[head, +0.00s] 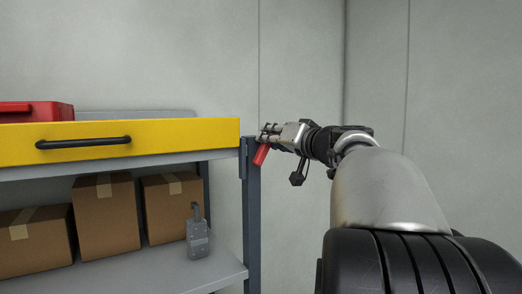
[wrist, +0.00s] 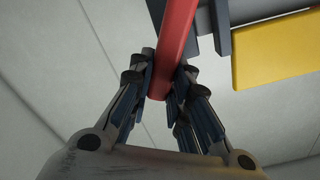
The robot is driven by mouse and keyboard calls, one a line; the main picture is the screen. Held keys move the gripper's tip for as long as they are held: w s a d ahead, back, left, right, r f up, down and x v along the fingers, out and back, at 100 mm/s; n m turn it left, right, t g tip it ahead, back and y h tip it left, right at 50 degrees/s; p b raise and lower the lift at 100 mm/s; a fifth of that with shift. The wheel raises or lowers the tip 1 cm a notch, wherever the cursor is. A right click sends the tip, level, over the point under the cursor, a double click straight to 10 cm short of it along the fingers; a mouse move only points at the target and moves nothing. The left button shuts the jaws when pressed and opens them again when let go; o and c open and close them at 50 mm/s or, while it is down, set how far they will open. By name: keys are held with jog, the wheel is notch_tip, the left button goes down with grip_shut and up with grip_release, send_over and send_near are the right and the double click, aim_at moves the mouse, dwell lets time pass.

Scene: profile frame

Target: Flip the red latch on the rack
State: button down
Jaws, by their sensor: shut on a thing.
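The red latch (head: 261,155) is at the upper right corner of the rack, beside its grey-blue post (head: 252,220). In the head view it slants down and to the left from my gripper. My gripper (head: 268,137) reaches in from the right and is shut on the latch. In the wrist view the red latch (wrist: 174,45) runs between the fingers of my gripper (wrist: 166,85), with fingers on both sides of it. The latch's pivot on the post is hidden or too small to tell.
A yellow drawer (head: 190,139) with a black handle (head: 83,143) spans the rack's top. A red box (head: 40,112) sits above it. Cardboard boxes (head: 106,215) and a grey padlock-like object (head: 197,235) stand on the shelf (head: 190,278). Bare wall lies behind.

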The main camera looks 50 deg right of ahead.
jog(key=shift+a, duration=0.1)
dwell(0.4)
jog(key=c, duration=1.5)
grip_release()
jog(key=v, duration=1.2)
